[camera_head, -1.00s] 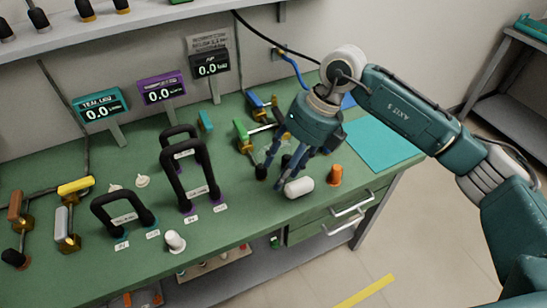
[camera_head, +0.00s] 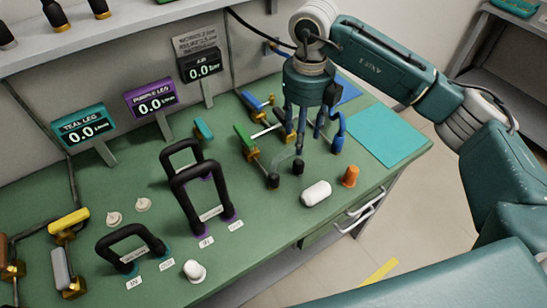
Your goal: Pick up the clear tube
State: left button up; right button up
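The clear tube (camera_head: 284,157) is a faint, see-through curved shape on the green bench, between two black end pieces; its outline is hard to make out. My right gripper (camera_head: 308,143) comes down from the upper right, with its dark blue-teal fingers spread apart. Its fingertips are just above and to the right of the clear tube, and I see nothing held between them. I cannot tell whether a finger touches the tube. My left gripper is not in view.
Black loops (camera_head: 203,203) stand further left. A teal mat (camera_head: 386,134) lies flat on the right.

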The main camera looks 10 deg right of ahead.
aim_at(299, 162)
jog(key=f, duration=0.4)
jog(key=shift+s+d+f+p, duration=0.25)
jog(key=shift+s+f+p, duration=0.1)
jog(key=shift+p, duration=0.05)
jog(key=shift+f, duration=0.25)
jog(key=shift+a+f+p, duration=0.15)
jog(key=shift+f+p, duration=0.15)
jog(key=shift+f, duration=0.1)
jog(key=f, duration=0.1)
jog(key=f+p, duration=0.1)
jog(key=f, duration=0.1)
jog(key=shift+s+a+f, duration=0.15)
jog(key=shift+s+f, duration=0.1)
jog(key=shift+f, duration=0.45)
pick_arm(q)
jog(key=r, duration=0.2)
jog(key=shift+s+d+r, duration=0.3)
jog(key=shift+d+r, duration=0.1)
pick_arm(e)
grip_shut()
